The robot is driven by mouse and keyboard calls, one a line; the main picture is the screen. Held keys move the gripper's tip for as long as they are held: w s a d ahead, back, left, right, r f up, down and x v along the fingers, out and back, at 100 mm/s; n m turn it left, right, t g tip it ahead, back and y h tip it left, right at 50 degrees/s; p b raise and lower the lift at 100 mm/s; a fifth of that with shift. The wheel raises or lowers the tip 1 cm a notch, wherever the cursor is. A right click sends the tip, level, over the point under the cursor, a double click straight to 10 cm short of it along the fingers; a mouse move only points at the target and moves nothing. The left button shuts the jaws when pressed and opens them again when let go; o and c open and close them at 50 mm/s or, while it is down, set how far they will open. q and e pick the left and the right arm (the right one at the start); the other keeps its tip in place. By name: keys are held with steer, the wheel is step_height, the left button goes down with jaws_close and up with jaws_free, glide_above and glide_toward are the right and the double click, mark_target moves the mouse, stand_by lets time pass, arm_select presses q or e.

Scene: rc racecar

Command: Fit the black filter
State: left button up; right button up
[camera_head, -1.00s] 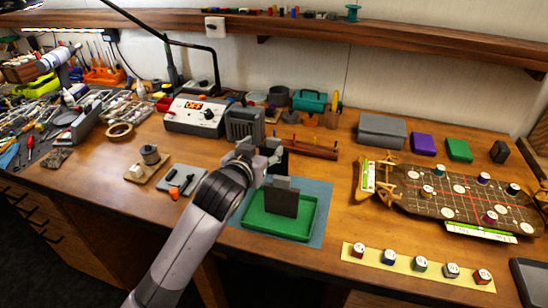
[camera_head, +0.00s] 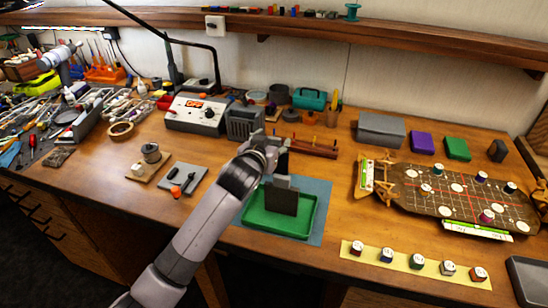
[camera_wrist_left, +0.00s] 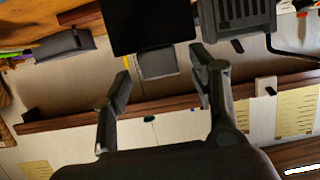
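The black filter (camera_head: 281,202) is a dark flat plate with a grey tab on its upper edge. It stands upright in a green tray (camera_head: 262,226) on a blue mat. In the left wrist view, which looks upside down, the filter (camera_wrist_left: 150,22) hangs in at the top with its grey tab pointing between my fingers. My left gripper (camera_head: 275,142) shows above the tray. In the wrist view the left gripper (camera_wrist_left: 160,70) has its fingers spread, with nothing clasped between them. A grey slatted unit (camera_head: 245,123) stands behind on the bench; it also shows in the wrist view (camera_wrist_left: 237,18).
A control box with a lit display (camera_head: 194,116) stands left of the slatted unit. A wooden rack (camera_head: 310,146) is behind the tray. A game-like board (camera_head: 450,194) and a yellow strip with small jars (camera_head: 403,257) lie to the right.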

arm_select(q)
steer(key=c, duration=0.8)
